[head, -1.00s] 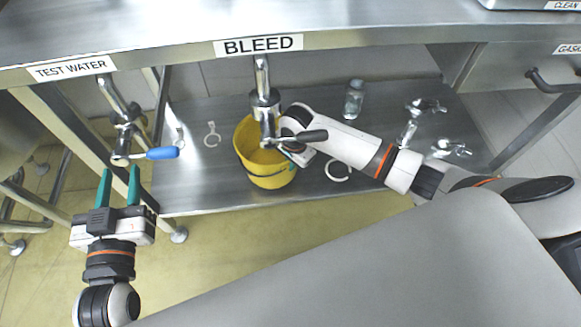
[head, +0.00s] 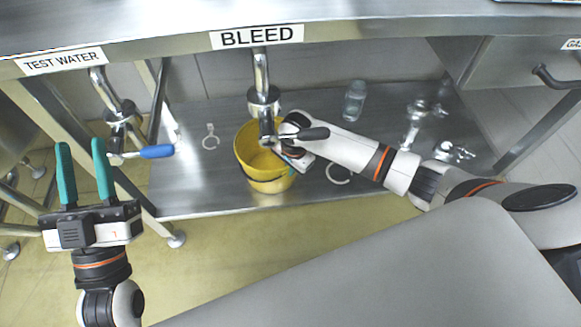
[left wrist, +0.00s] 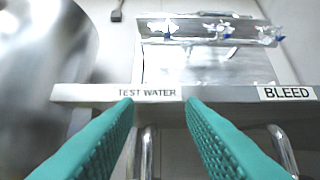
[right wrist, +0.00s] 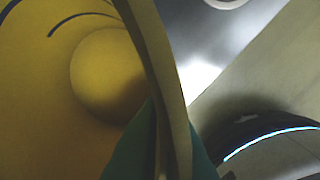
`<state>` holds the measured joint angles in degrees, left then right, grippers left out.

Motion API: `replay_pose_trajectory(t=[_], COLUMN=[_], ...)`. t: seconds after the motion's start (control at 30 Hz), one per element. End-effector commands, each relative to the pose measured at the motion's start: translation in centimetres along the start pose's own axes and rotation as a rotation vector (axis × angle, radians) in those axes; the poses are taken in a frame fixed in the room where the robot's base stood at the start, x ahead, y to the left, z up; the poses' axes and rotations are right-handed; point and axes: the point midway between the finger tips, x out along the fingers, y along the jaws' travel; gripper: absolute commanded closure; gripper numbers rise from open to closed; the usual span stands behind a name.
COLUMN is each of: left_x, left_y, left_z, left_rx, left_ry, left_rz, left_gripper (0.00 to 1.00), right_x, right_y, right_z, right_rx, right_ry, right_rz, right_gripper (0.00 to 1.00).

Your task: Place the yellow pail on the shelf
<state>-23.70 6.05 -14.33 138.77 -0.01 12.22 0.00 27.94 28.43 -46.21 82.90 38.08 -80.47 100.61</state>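The yellow pail (head: 254,157) is upright at the lower metal shelf (head: 200,185), under the tap (head: 264,98) labelled BLEED. I cannot tell whether its base touches the shelf.
The TEST WATER tap with a blue handle (head: 155,152) hangs at left. The shelf left of the pail is mostly clear.

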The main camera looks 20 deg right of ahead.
Motion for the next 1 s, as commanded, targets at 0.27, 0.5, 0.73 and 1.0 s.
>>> replay_pose_trajectory(t=[0.27,0.5,0.73,1.0], left_x=[0.0,0.0,0.1,-1.0], left_y=[0.1,0.1,0.1,0.9], left_z=[-0.3,-0.3,-0.8,-5.2], left_rx=[0.001,0.001,0.002,0.014], left_ry=[0.022,0.022,0.065,0.379], left_rz=[0.001,0.001,0.003,0.018], left_gripper=[0.64,0.64,0.64,0.64], right_x=[0.2,0.2,-0.8,-3.6], right_y=[0.0,0.0,0.0,0.0], right_z=[0.0,0.0,0.0,0.0], right_rx=[0.000,0.000,0.000,0.000], right_ry=[0.000,0.000,0.000,0.000], right_rz=[0.001,0.000,0.000,0.001], right_gripper=[0.74,0.74,0.74,0.74])
